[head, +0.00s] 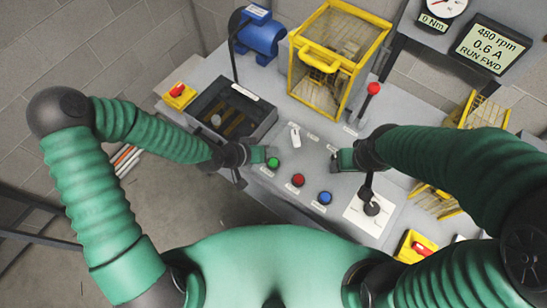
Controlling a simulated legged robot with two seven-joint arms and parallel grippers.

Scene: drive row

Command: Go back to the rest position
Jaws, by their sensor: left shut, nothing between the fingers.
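My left gripper (266,155) is shut and empty. It hangs over the front of the grey bench, just behind the green button (273,162) in the head view. My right gripper (341,160) is over the bench to the right, behind the blue button (325,197). Its fingers are small and partly hidden by my own wrist, so I cannot tell whether they are open or shut. Both my arms are bent, with the forearms reaching in over the bench.
The bench holds a red button (298,180), a white switch (295,137), a red-knobbed lever (373,89), a black-knobbed lever (371,208), a dark open box (258,110), a yellow cage (300,70) and a blue motor (262,38). A display (489,48) reads 480 rpm, 0.6 A, RUN FWD.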

